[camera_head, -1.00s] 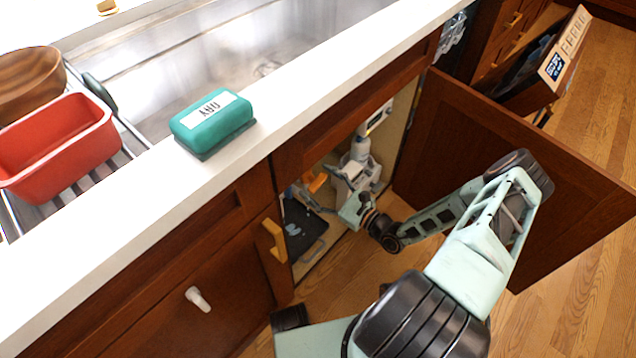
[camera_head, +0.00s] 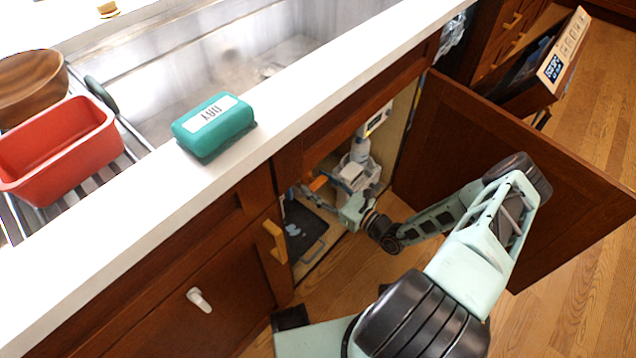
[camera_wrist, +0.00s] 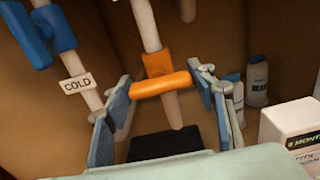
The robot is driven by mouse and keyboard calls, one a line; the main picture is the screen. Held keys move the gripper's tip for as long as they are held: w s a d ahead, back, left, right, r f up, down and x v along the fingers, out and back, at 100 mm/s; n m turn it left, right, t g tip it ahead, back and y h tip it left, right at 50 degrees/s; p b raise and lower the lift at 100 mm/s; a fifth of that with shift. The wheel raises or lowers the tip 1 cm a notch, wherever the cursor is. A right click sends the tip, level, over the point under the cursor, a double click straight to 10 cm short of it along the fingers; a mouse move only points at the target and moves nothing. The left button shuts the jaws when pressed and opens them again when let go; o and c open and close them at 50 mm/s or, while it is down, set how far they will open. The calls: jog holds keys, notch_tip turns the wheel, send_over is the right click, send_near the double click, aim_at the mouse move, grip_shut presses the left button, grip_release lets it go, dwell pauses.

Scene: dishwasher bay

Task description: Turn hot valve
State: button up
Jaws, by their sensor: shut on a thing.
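The orange valve handle (camera_wrist: 160,84) sits on a pale vertical pipe (camera_wrist: 146,25) inside the open cabinet under the sink. Its bar lies nearly level across the pipe, slightly higher at its right end. In the wrist view my gripper (camera_wrist: 164,92) has its two blue-grey fingers at the bar's two ends, shut on it. No hot label shows. In the head view the handle is a small orange patch (camera_head: 318,183), with my gripper (camera_head: 310,193) low in the cabinet and partly hidden. A blue valve (camera_wrist: 52,30) with a COLD tag (camera_wrist: 77,83) is on the pipe at left.
White bottles (camera_wrist: 257,80) and a white box (camera_wrist: 291,130) stand to the right of my gripper. A dark tray (camera_head: 304,232) lies on the cabinet floor. The open cabinet door (camera_head: 500,170) stands right of my arm. A teal soap box (camera_head: 214,126) is on the counter.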

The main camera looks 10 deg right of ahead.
jog(key=o, duration=1.2)
jog(key=v, duration=1.2)
